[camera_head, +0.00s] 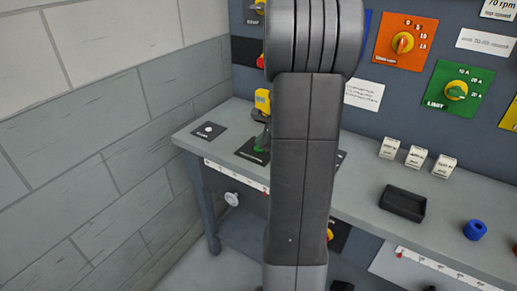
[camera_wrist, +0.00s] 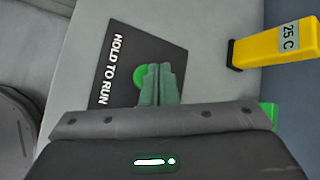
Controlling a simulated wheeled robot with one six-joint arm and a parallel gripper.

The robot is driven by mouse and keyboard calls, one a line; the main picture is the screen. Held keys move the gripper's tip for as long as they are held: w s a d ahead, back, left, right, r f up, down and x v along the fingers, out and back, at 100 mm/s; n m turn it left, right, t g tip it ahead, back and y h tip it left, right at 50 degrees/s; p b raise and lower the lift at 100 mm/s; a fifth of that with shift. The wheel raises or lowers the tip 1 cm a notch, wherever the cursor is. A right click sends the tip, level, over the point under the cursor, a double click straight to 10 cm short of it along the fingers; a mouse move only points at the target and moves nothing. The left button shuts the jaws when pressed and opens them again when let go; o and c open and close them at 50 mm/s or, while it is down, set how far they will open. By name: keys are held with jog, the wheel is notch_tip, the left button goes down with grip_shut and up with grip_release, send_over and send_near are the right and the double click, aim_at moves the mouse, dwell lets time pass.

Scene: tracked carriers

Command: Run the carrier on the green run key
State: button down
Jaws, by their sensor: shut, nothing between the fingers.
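The green run key (camera_wrist: 140,76) is a round button on a black plate (camera_wrist: 115,62) lettered HOLD TO RUN in the wrist view. My gripper (camera_wrist: 158,70) is shut and empty, its fingertips over the right part of the key. I cannot tell whether they touch or press it. In the head view the key (camera_head: 258,148) shows as a small green patch on its dark plate (camera_head: 247,156), left of my arm, which hides much of the bench there. I cannot pick out the carrier with certainty.
A yellow block marked 25 C (camera_wrist: 270,45) stands right of the plate. The bench (camera_head: 350,190) also bears a small plate with a white knob (camera_head: 209,131), several white blocks, a black tray (camera_head: 403,204) and a blue ring (camera_head: 475,230). Orange (camera_head: 405,42) and green (camera_head: 458,90) dial panels are behind.

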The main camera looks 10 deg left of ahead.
dwell(0.3)
jog(key=shift+f+b, duration=0.35)
jog(key=shift+f, duration=0.1)
jog(key=shift+f+b, duration=0.35)
jog(key=shift+f, duration=0.15)
dwell(1.3)
jog(key=shift+r, duration=0.1)
dwell(2.7)
jog(key=shift+r+p, duration=0.85)
jog(key=shift+r, duration=0.15)
notch_tip(320, 180, up, 5)
jog(key=p, duration=0.4)
jog(key=shift+p, duration=0.35)
dwell(0.7)
